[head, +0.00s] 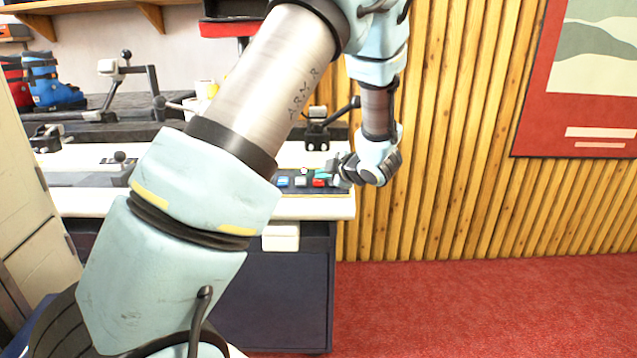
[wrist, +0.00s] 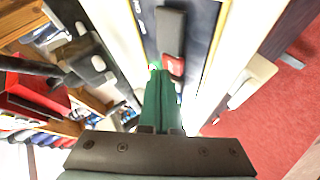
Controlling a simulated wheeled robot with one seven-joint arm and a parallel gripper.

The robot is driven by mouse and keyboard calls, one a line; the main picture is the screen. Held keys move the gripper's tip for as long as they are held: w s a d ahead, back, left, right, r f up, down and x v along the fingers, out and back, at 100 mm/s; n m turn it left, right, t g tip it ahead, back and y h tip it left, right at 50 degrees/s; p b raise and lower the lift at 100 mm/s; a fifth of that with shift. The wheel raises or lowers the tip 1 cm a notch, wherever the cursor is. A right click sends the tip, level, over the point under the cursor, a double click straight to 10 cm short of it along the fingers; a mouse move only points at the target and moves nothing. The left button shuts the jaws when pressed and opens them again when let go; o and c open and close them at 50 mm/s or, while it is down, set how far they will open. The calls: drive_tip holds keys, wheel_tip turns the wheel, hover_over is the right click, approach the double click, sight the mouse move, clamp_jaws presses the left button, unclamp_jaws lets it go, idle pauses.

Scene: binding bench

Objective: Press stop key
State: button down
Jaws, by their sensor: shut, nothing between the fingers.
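A dark control panel (head: 291,190) lies along the front edge of the bench, with a blue key (head: 283,181), a pale key (head: 301,182) and a red key (head: 319,183) in a row. My gripper (head: 324,174) is shut and empty, its teal fingertips close to the red key. In the wrist view the shut fingers (wrist: 163,75) point at the panel (wrist: 201,25), and the red key (wrist: 175,66) shows just beyond the tips. A small green glow shows beside the tips. I cannot tell whether the fingers touch a key. No key label is readable.
A black clamp-like device (head: 317,128) stands on the bench behind the panel. Blue ski boots (head: 50,85) are at the back left. A slatted wood wall (head: 450,150) rises to the right. The red floor (head: 480,310) is clear there.

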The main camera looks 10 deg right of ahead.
drive_tip(key=shift+w+f, duration=0.15)
drive_tip(key=shift+f, duration=0.25)
idle(0.8)
drive_tip(key=shift+r, duration=0.15)
drive_tip(key=shift+s+r+p, duration=0.35)
drive_tip(key=shift+r+p, duration=0.1)
drive_tip(key=shift+r, duration=0.25)
drive_tip(key=shift+s+a+r+p, duration=0.1)
drive_tip(key=shift+s+r+p, duration=0.2)
drive_tip(key=shift+r+p, duration=0.4)
drive_tip(key=shift+s+a+r+p, duration=0.1)
drive_tip(key=shift+s+r+p, duration=0.3)
drive_tip(key=shift+r, duration=0.45)
drive_tip(key=shift+s+r+p, duration=0.2)
drive_tip(key=shift+r+p, duration=0.5)
drive_tip(key=shift+r, duration=0.05)
